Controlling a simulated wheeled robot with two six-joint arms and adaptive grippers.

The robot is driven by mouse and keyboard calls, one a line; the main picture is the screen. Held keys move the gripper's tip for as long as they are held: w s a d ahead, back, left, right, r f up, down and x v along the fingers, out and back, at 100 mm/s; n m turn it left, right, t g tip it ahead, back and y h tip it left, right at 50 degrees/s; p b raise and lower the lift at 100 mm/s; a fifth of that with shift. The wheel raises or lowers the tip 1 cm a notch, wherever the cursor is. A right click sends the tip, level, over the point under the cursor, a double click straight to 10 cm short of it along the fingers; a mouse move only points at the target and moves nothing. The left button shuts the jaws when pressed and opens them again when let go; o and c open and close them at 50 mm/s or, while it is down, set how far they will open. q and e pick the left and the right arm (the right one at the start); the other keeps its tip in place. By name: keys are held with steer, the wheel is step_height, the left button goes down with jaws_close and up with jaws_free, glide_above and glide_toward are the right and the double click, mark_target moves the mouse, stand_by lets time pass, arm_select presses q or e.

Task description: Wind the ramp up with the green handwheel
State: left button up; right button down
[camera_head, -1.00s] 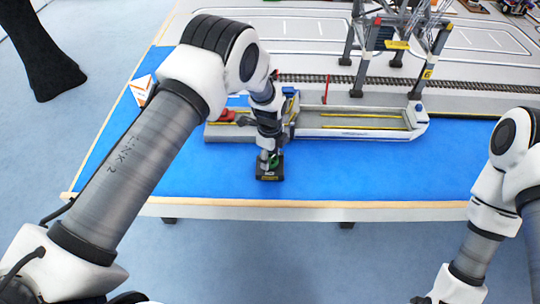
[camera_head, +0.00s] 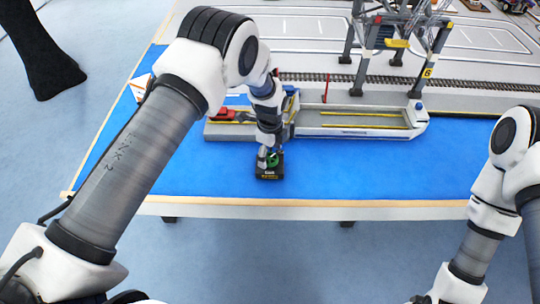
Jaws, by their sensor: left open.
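The green handwheel (camera_head: 273,159) sits on a small black box (camera_head: 269,174) on the blue table surface, near the front edge. My left gripper (camera_head: 268,155) points down at the handwheel from above, open, and partly covers it. I cannot tell whether its fingers touch the wheel. The grey and white ship (camera_head: 365,132) lies behind the box, with yellow lines along its deck. The ramp cannot be made out clearly, as my left arm covers part of the ship. My right arm is at the right edge, and its gripper is out of view.
A gantry crane (camera_head: 358,70) stands behind the ship, beside a railway track (camera_head: 455,94). A red car (camera_head: 226,114) is at the ship's left part. An orange and white sign (camera_head: 150,85) stands at the left. The blue surface right of the box is clear.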

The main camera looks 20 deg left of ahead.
mark_target(270, 158)
arm_select(q)
step_height(270, 158, up, 11)
steer(key=shift+f, duration=0.2)
stand_by(0.9)
